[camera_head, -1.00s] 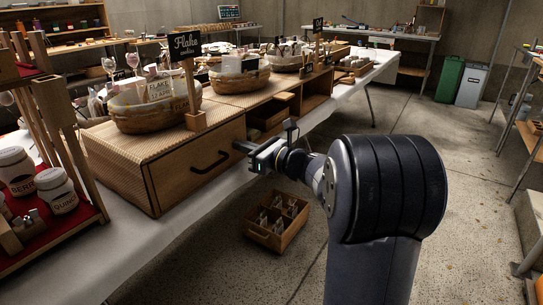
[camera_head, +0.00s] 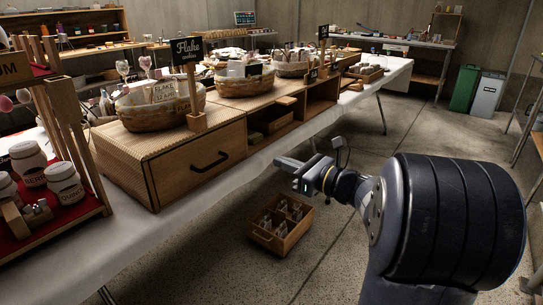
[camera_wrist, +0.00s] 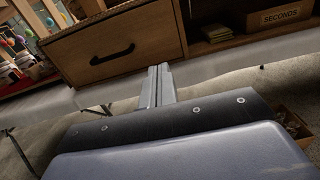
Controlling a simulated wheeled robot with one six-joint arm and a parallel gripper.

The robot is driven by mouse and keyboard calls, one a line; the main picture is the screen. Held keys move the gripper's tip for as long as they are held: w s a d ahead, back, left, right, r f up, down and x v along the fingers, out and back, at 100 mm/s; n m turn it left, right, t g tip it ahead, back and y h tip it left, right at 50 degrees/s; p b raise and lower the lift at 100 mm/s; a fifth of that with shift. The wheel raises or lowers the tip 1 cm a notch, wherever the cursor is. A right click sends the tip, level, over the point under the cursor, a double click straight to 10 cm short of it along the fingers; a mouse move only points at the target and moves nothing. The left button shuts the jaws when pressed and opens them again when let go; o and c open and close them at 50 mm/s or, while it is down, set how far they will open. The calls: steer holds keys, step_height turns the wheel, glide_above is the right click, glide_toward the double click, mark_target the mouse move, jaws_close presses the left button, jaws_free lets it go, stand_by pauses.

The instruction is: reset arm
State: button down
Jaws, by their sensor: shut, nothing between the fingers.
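My gripper (camera_head: 281,163) is in front of the display table, to the right of a closed wooden drawer (camera_head: 178,169) with a black handle (camera_head: 209,162). It is shut and empty, apart from the drawer and the table edge. In the wrist view my gripper's fingers (camera_wrist: 160,68) lie together and point toward the cabinet. The drawer (camera_wrist: 145,32) and its dark handle (camera_wrist: 112,54) show there beyond the fingertips, to the left.
A wooden crate (camera_head: 259,236) with divided compartments stands on the floor below my gripper. Baskets, including one by the Flake sign (camera_head: 187,49), sit on the cabinet top. Jars (camera_head: 64,183) stand on a red shelf at left. The floor at right is open.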

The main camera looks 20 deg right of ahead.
steer(key=shift+s+d, duration=0.25)
steer(key=shift+s, duration=0.15)
steer(key=shift+w, duration=0.1)
